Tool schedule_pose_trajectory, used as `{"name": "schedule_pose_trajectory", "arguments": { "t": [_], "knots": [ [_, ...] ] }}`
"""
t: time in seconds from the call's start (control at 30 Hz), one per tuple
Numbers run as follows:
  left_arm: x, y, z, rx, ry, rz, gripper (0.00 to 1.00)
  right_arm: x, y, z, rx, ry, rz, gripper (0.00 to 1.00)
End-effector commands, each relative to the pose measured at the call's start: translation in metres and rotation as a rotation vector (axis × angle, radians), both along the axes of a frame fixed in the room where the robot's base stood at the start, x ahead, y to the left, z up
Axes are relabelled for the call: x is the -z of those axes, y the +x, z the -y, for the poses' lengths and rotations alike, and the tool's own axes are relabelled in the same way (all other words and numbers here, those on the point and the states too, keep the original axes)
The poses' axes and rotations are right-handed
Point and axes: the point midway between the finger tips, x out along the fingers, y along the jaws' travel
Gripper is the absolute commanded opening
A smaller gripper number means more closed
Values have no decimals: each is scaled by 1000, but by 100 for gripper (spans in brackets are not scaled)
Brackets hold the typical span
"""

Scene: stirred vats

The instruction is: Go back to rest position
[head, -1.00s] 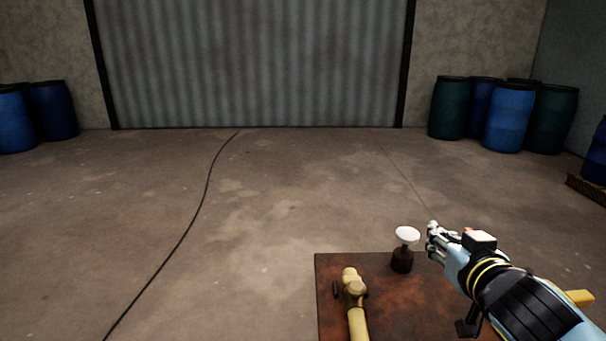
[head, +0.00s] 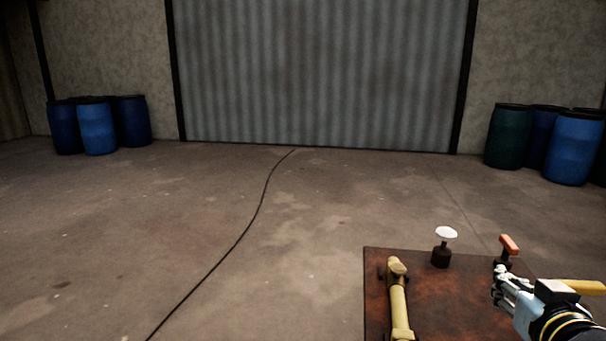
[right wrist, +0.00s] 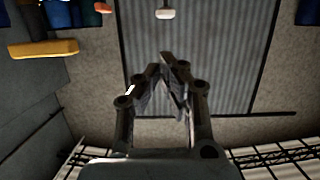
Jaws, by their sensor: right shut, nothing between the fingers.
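My right gripper (head: 498,284) is at the lower right in the head view, over the right part of a rusty brown panel top (head: 440,300). It is shut and empty, and stands apart from the controls near it. In the right wrist view its fingers (right wrist: 163,62) come together at the tips with nothing between them. My left gripper is in neither view.
The panel bears a yellow pipe-like handle (head: 399,300), a white-topped knob (head: 446,234), an orange-red handle (head: 509,245) and a yellow bar (head: 584,287). Blue barrels (head: 97,128) and a green barrel (head: 508,137) stand by the back wall. A thin cable (head: 258,212) crosses otherwise open floor.

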Motion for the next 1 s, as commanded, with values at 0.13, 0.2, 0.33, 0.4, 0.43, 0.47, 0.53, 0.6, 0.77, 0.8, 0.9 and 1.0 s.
{"name": "schedule_pose_trajectory", "arguments": {
  "t": [0.13,0.2,0.33,0.4,0.43,0.47,0.53,0.6,0.77,0.8,0.9,1.0],
  "knots": [
    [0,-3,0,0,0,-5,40,6,-14,1,27,-2,-65,0],
    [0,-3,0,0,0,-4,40,9,-22,2,40,-3,-103,0],
    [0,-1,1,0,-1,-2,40,17,-41,1,58,-5,-190,0],
    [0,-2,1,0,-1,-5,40,22,-54,-1,65,-4,-250,0],
    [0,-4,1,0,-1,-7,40,24,-60,-2,66,-5,-278,0],
    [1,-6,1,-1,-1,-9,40,26,-66,-4,67,-4,-306,0],
    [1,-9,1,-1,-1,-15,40,31,-82,-7,63,-4,-376,0],
    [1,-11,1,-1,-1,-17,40,35,-98,-12,54,-3,-446,0],
    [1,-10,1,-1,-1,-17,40,43,-137,-26,9,0,-609,0],
    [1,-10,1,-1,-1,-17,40,44,-147,-30,-6,0,-647,0],
    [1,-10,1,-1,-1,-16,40,46,-173,-41,-55,4,-748,0],
    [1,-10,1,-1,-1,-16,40,46,-199,-52,-112,5,-844,0]
  ]
}}
